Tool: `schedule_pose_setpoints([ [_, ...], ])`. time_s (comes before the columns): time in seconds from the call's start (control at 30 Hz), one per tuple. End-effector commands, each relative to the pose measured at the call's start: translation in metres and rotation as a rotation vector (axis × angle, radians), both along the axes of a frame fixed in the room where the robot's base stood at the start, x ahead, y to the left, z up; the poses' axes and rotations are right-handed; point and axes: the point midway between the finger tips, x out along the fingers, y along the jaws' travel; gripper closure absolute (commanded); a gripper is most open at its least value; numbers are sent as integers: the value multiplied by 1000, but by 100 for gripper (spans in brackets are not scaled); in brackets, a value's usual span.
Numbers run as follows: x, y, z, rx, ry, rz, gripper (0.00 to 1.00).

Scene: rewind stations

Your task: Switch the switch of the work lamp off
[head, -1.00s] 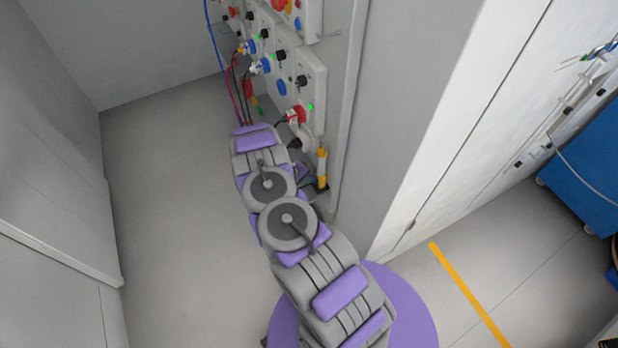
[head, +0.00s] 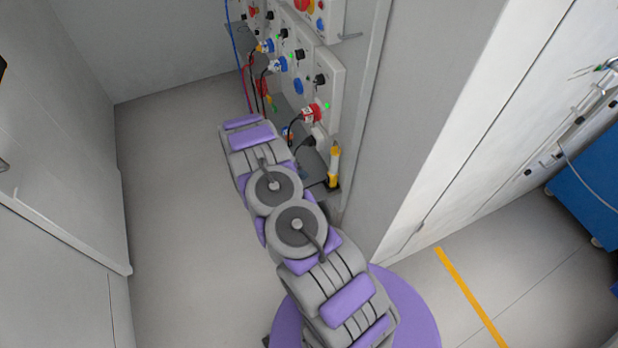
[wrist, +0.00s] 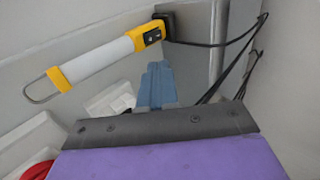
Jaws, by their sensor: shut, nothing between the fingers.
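The work lamp (wrist: 100,60) is a white tube with yellow ends and a wire hook at its left end, tilted up to the right in the wrist view. Its switch (wrist: 153,36) is a small dark patch on the yellow right end, by a black holder. The lamp (head: 334,165) also shows upright at the panel's near end in the head view. My gripper (wrist: 155,68) is shut and empty, its blue-grey fingers just below the lamp's right end in the picture. I cannot tell whether they touch it. My arm hides the gripper in the head view.
Panels with knobs, plugs and green lights (head: 322,95) line the wall beyond my arm. Black cables (wrist: 235,60) hang right of the lamp in the wrist view. A red plug (head: 311,113) sits near the lamp. Clear floor (head: 180,220) lies left of my arm.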

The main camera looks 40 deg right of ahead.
Motion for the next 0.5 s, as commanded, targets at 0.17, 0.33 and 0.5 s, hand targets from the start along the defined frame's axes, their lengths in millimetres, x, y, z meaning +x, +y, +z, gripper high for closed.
schedule_pose_setpoints([
  [0.17,3,12,22,4,-2,-1,100],
  [0.33,5,22,31,0,0,0,100],
  [0.5,4,25,32,-4,1,0,100],
])
